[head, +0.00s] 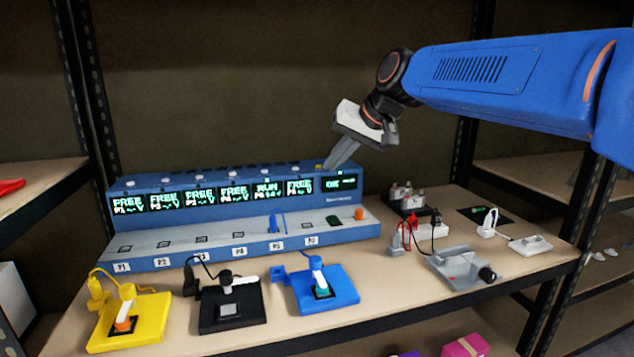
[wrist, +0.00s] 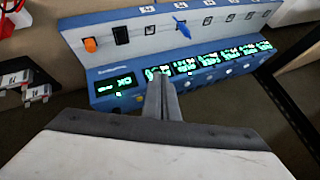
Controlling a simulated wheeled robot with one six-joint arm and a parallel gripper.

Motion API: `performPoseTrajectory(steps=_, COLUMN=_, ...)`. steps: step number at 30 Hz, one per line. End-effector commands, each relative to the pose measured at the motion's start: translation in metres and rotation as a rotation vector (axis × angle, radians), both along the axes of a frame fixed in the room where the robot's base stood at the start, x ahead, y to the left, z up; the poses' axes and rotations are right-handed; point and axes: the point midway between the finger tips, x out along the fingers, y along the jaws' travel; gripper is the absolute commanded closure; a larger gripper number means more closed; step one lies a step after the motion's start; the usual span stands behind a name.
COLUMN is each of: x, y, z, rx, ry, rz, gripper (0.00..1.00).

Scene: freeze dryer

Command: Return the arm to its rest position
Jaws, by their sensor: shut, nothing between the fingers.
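My arm (head: 480,78) reaches in from the right in the head view, raised above the shelf. My gripper (head: 340,152) is shut and empty, pointing down and left just above the right end of the blue freeze dryer console (head: 150,262). In the wrist view my gripper (wrist: 161,82) is shut in front of the row of lit displays, with nothing between its fingers. I cannot tell whether the fingertips touch the console. Its displays read FREE on most ports, and RUN on the fifth. A blue plug (head: 277,223) stands in port P5.
Yellow (head: 100,335), black (head: 212,322) and blue (head: 340,293) units stand along the shelf's front. A grey device (head: 455,268), plugs with red and black leads (head: 411,236) and a white adapter (head: 530,244) are at the right. Dark rack posts (head: 83,95) flank the shelf.

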Motion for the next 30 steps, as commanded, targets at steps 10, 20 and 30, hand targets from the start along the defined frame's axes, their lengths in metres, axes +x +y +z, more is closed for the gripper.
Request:
performPoseTrajectory(steps=10, x=-0.092, y=-0.093, z=-0.057, rx=-0.135, ry=0.019, rz=-0.067, gripper=1.00)
performPoseTrajectory(steps=20, x=-0.203, y=-0.176, z=-0.142, rx=-0.287, ry=0.058, rz=-0.129, gripper=1.00)
performPoseTrajectory(steps=30, x=-0.308, y=-0.235, z=-0.237, rx=-0.425, ry=0.107, rz=-0.176, gripper=1.00)
